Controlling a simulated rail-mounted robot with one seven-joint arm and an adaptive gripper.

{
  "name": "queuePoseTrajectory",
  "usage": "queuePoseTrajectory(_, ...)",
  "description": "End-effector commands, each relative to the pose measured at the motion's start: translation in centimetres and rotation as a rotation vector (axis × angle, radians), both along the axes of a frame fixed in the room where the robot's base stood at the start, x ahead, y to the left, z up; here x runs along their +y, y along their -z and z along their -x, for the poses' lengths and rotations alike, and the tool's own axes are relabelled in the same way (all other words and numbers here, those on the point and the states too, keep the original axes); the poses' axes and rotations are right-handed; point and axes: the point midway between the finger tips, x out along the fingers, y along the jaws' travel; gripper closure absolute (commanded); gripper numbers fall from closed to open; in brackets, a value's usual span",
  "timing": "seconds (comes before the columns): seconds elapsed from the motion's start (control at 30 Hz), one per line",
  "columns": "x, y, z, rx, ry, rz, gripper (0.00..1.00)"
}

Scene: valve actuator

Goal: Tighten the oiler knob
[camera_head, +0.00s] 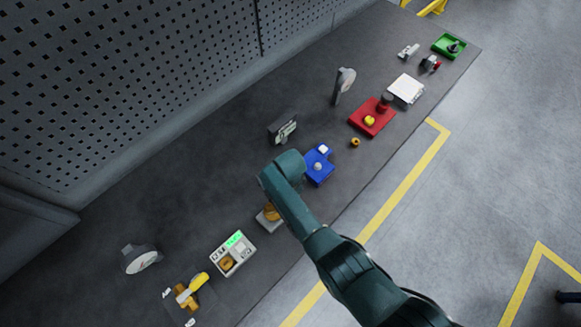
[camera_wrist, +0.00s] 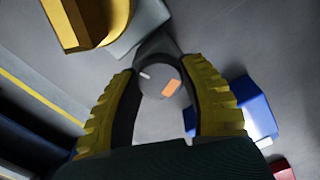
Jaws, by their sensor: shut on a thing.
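The oiler knob (camera_wrist: 158,88) is a dark grey round cap with an orange patch and a small pale mark, seen in the wrist view. My gripper (camera_wrist: 160,74) has its yellow ridged fingers on either side of the knob, shut on it. A brass-coloured body (camera_wrist: 95,22) lies just beyond at the upper left, next to a pale grey base (camera_wrist: 143,22). In the head view the brass body (camera_head: 271,212) shows beside my arm. My arm hides the knob and my fingers there.
A blue fixture (camera_head: 318,170) stands close to the right of my gripper; it also shows in the wrist view (camera_wrist: 252,103). A white box with a green display (camera_head: 233,253) and a yellow-handled valve (camera_head: 193,290) stand at the lower left. A red tray (camera_head: 367,120) is farther right.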

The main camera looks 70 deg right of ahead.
Motion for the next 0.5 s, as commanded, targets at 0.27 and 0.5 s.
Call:
queuePoseTrajectory(0.27, 0.09, 0.17, 0.1, 0.001, 0.144, -0.002, 0.92)
queuePoseTrajectory(0.5, 0.09, 0.18, 0.12, 0.001, 0.195, -0.002, 0.92)
